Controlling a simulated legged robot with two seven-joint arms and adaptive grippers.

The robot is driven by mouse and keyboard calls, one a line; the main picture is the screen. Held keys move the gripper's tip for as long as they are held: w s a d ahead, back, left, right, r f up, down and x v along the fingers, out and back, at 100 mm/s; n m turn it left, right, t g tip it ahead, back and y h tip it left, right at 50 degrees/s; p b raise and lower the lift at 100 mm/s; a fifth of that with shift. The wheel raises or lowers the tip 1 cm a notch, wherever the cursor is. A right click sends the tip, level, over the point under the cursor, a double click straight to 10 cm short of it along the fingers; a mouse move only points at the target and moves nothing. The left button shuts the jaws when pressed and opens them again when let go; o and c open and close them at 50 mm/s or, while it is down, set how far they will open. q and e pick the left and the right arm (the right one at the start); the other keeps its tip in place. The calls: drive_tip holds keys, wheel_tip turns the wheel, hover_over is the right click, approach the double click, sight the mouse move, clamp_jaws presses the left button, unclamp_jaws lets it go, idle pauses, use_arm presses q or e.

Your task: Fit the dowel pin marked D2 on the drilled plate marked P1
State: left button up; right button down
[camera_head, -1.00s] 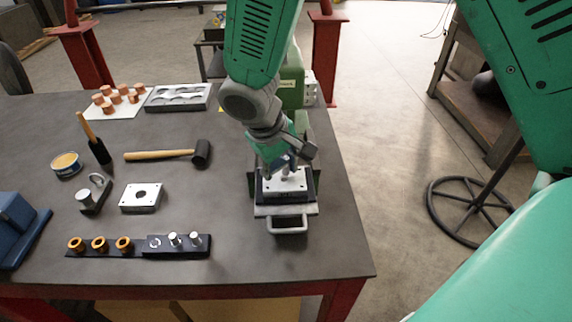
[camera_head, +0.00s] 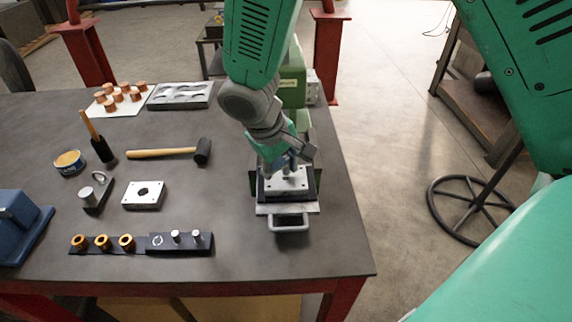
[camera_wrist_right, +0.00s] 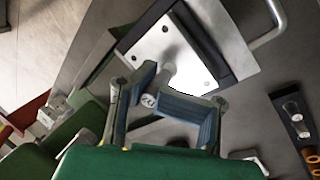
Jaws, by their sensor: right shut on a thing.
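The drilled plate (camera_head: 296,184) is a pale metal block with small holes, lying in a dark holder at the table's right side. It fills the upper middle of the wrist view (camera_wrist_right: 152,48). My right gripper (camera_head: 287,164) is over it, shut on a grey metal dowel pin (camera_head: 286,173). In the wrist view the pin's round end (camera_wrist_right: 149,100) shows between the fingertips, with some marking too small to read. The pin points at the plate; whether its lower end is in a hole I cannot tell. My left gripper is not in view.
A dark rack (camera_head: 148,244) holds orange bushings and two more pins beside a ringed empty place. A second drilled plate (camera_head: 144,194), a mallet (camera_head: 165,153), a tin (camera_head: 69,163) and a blue block (camera_head: 20,222) lie left. The holder's handle (camera_head: 289,222) juts towards the front.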

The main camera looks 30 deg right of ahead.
idle(0.7)
drive_tip(key=shift+f, duration=0.75)
idle(0.6)
drive_tip(key=c, duration=1.1)
unclamp_jaws()
drive_tip(key=shift+o, duration=0.2)
drive_tip(key=shift+a+r, duration=0.1)
drive_tip(key=shift+r, duration=0.05)
drive_tip(key=v, duration=0.7)
drive_tip(key=shift+a+r, duration=0.2)
drive_tip(key=shift+r, duration=0.1)
